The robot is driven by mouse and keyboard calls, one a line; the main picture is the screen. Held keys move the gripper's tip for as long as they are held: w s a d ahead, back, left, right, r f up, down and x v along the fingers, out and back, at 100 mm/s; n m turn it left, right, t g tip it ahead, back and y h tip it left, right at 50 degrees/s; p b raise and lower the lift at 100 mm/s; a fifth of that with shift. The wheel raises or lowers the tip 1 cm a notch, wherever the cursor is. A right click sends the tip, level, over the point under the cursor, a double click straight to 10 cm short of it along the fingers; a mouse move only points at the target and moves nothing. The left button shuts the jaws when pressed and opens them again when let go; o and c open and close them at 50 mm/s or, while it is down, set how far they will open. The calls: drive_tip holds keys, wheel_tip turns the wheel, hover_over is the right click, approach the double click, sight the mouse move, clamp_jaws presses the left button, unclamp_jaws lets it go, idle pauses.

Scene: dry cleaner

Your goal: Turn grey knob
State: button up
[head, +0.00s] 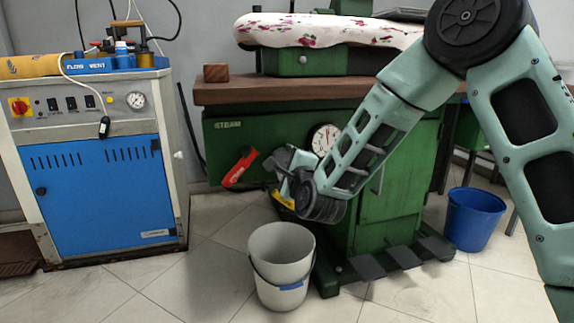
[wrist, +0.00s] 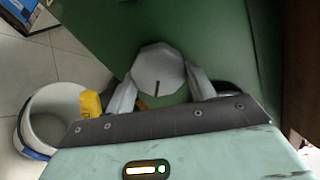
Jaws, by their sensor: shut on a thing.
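The grey knob (wrist: 158,66) shows in the wrist view as a pale, many-sided disc on a green panel (wrist: 110,30). A short dark mark on it points toward the bottom of the picture. My gripper (wrist: 160,76) has one finger on each side of the knob and is shut on it. In the head view my gripper (head: 284,162) is at the left front of the green steam table (head: 360,215). I cannot make out the knob there, behind my gripper.
A red lever (head: 240,168) is just left of my gripper. A yellow part (head: 284,200) is just below it. A white bucket (head: 281,262) stands beneath, with pedals (head: 405,257) to its right. A blue-and-white machine (head: 98,190) is left; a blue bucket (head: 473,220) is right.

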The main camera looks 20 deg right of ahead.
drive_tip(key=shift+f+m, duration=0.15)
drive_tip(key=shift+m, duration=0.35)
drive_tip(key=o, duration=1)
drive_tip(key=shift+s, duration=0.15)
drive_tip(key=s+p, duration=1.5)
drive_tip(key=s, duration=0.2)
drive_tip(key=shift+s, duration=0.1)
